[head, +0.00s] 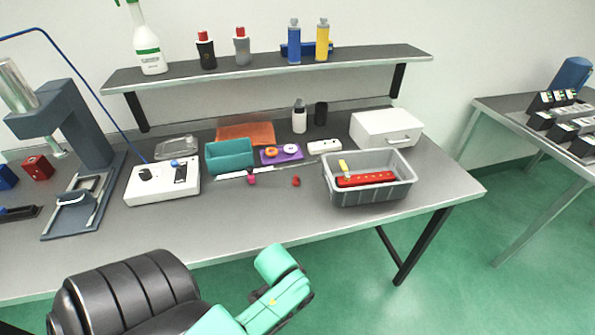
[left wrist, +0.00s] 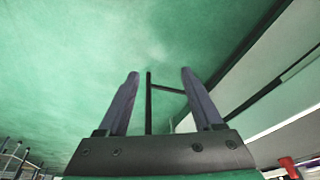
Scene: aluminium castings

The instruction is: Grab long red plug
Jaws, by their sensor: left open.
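A small red plug-like piece (head: 296,181) lies on the grey workbench (head: 290,215), left of the grey crate. A small magenta piece (head: 252,179) lies to its left. I cannot tell the red piece's exact length at this size. My left gripper (left wrist: 160,75) is open and empty in the left wrist view, with green floor behind its fingers. A red object (left wrist: 289,166) shows at that view's lower right corner, partly cut off; I cannot tell which thing it is. My right gripper is not in view.
A grey crate (head: 342,193) holds a long red part (head: 366,179) and a yellow piece. A teal bin (head: 229,154), purple tray (head: 272,160) and white control box (head: 150,187) stand nearby. A shelf (head: 270,66) with bottles hangs above. The bench's front strip is clear.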

